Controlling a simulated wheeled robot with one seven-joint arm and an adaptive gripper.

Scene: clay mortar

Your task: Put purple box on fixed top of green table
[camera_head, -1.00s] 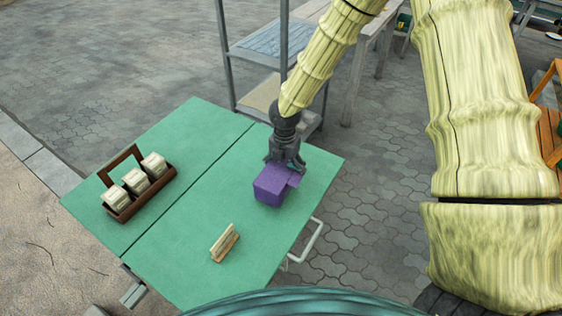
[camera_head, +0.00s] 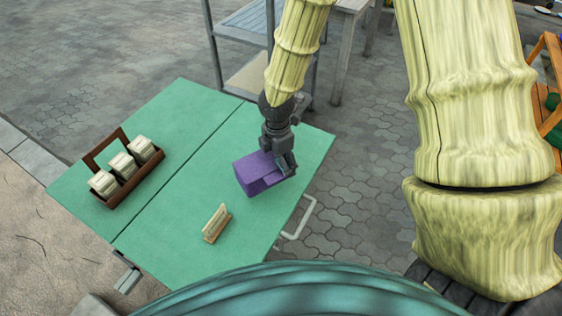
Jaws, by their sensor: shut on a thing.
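The purple box (camera_head: 254,174) is over the right-hand section of the green table (camera_head: 190,236). My gripper (camera_head: 283,172) is shut on the box at its right side, and its fingers point down. I cannot tell whether the box's underside touches the table or hangs just above it. A dark seam splits the green top into a left section (camera_head: 172,107) and a right section. Part of the box's right side is hidden by my gripper.
A brown wooden caddy (camera_head: 148,184) with white containers stands on the left section. A small wooden sign or holder (camera_head: 216,223) stands on the right section, nearer than the box. A metal shelf (camera_head: 244,40) rises behind the table. Green surface between caddy and box is clear.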

